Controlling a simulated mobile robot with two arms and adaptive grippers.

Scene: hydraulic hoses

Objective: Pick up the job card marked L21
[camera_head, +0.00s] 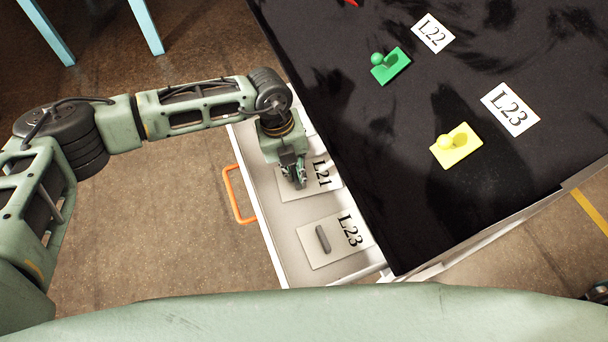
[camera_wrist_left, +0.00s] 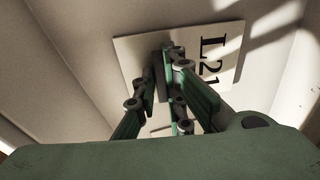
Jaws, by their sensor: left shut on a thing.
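The job card marked L21 (camera_head: 322,187) lies in an open white drawer below the dark tabletop. It also shows in the left wrist view (camera_wrist_left: 222,75), with its L21 print to the right of my fingers. My left gripper (camera_head: 297,182) reaches down into the drawer over this card and partly hides it. In the left wrist view the fingers (camera_wrist_left: 168,75) are shut on the card's grey handle (camera_wrist_left: 158,68), which is mostly hidden between them. I cannot tell whether the card is clear of the drawer floor. My right gripper is not in view.
A card marked L23 (camera_head: 335,241) with a grey handle lies nearer in the drawer (camera_head: 283,242). The drawer has an orange pull (camera_head: 236,196). The black tabletop (camera_head: 400,200) overhangs at right, bearing a green block (camera_head: 391,67), a yellow block (camera_head: 457,147) and labels L22 (camera_head: 433,33) and L23 (camera_head: 511,109).

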